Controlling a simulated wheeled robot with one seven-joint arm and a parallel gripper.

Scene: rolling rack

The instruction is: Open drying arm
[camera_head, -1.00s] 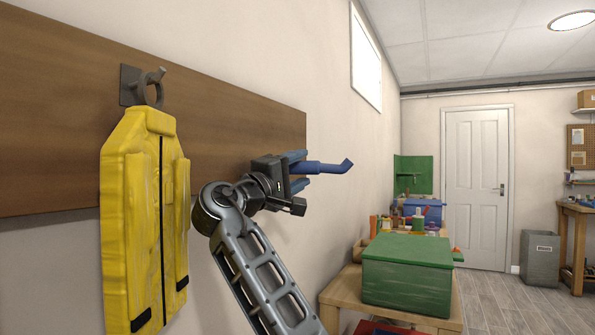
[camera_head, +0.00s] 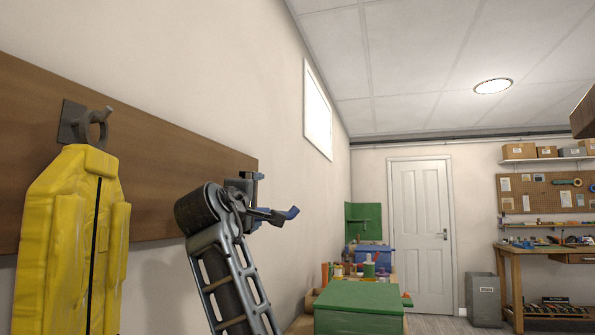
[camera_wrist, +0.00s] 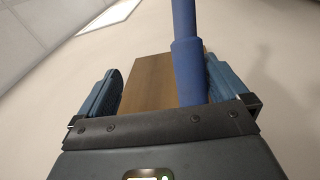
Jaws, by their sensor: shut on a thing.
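The blue drying arm (camera_head: 291,213), a rod with an upturned tip, stands out near the right end of the wooden wall board. In the wrist view the blue rod (camera_wrist: 188,62) runs between my fingers, close against the right one. My gripper (camera_head: 258,203) is shut on it; the wrist view shows both blue-grey fingers (camera_wrist: 162,85), with a gap on the rod's left side. The rod's wall mount is hidden behind my gripper and wrist.
A yellow garment (camera_head: 65,240) hangs from a dark hook (camera_head: 85,125) on the wooden board (camera_head: 150,180), left of my arm. A green box (camera_head: 358,308) sits on the bench at lower right. A white door (camera_head: 420,235) and workbench (camera_head: 540,250) are farther back.

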